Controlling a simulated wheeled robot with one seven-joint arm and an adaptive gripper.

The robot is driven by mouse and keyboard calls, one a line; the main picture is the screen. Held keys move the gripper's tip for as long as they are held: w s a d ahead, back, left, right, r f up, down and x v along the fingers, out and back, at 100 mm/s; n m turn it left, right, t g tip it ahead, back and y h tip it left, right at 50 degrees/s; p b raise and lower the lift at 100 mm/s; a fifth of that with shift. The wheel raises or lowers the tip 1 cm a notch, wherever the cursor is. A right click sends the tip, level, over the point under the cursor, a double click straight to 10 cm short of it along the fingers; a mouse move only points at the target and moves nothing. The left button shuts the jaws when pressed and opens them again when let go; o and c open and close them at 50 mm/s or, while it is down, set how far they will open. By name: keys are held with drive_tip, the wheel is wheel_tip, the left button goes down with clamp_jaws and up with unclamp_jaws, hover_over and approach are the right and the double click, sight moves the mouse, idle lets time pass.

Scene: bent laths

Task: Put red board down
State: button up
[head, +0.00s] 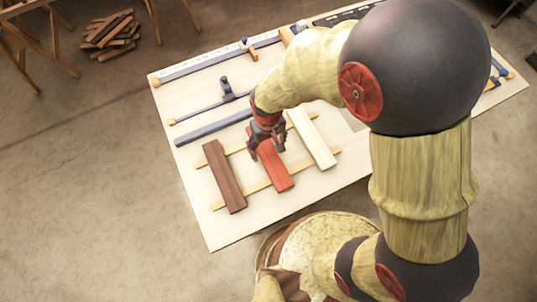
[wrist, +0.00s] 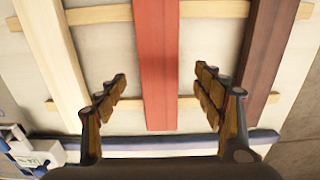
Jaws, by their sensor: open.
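The red board (head: 277,170) lies across two thin pale strips (head: 240,194) on the light table, between a dark brown board and a cream board. In the wrist view the red board (wrist: 157,65) runs down the middle of the picture. My gripper (head: 266,143) is at the far end of the red board in the head view. In the wrist view my gripper (wrist: 160,90) is open, with one finger on each side of the red board and a gap on both sides. My gripper and arm hide part of the board's far end in the head view.
The dark brown board (head: 224,177) lies left of the red one and the cream board (head: 312,138) lies right. Blue bar clamps (head: 213,128) lie behind them on the table (head: 225,232). A pile of wood offcuts (head: 110,33) sits on the floor at the back left.

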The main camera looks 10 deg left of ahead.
sight(268, 154)
wheel_tip(268, 154, down, 5)
drive_tip(key=shift+d+r+b, duration=0.1)
drive_tip(key=shift+r+b, duration=0.05)
drive_tip(key=shift+b, duration=0.35)
drive_tip(key=shift+c, duration=0.7)
drive_tip(key=c, duration=1.1)
drive_tip(key=shift+c, duration=1.3)
drive_tip(key=shift+r, duration=0.15)
